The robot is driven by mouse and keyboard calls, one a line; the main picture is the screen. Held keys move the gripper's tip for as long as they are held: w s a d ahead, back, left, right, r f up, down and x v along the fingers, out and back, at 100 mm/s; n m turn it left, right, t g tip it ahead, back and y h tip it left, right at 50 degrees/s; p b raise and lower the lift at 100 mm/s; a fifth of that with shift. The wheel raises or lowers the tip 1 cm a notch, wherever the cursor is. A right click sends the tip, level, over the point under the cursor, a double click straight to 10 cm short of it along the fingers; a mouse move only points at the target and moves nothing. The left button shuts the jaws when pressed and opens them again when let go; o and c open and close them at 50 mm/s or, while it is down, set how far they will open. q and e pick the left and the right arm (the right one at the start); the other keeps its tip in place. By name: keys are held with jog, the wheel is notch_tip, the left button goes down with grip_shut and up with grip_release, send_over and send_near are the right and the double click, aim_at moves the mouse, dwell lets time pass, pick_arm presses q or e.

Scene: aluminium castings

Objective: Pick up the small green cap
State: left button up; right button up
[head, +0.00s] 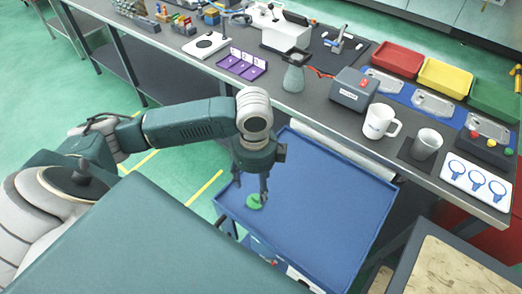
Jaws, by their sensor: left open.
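The small green cap (254,202) lies on the blue tray top (325,205), near its left edge. My left gripper (252,195) points down over the cap, with its fingertips right at or just above it. The gripper is open. Part of the cap is hidden behind the fingers, and I cannot tell whether they touch it. My right gripper is not in view.
The grey bench behind holds a white mug (379,122), a grey cup (427,143), a grey box with a red button (355,90), and red (398,58), yellow (445,77) and green (495,99) bins. Most of the blue tray top is clear.

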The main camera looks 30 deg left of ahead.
aim_at(256, 199)
pick_arm(q)
jog(key=f, duration=0.2)
jog(key=s+f, duration=0.1)
jog(key=f, duration=0.1)
jog(key=shift+w+f+p, duration=0.15)
jog(key=shift+f+p, duration=0.2)
jog(key=f, duration=0.3)
jog(key=f+p, duration=0.1)
jog(key=shift+w+f, duration=0.2)
jog(key=shift+w, duration=0.15)
jog(key=shift+f, duration=0.1)
jog(key=c, duration=0.8)
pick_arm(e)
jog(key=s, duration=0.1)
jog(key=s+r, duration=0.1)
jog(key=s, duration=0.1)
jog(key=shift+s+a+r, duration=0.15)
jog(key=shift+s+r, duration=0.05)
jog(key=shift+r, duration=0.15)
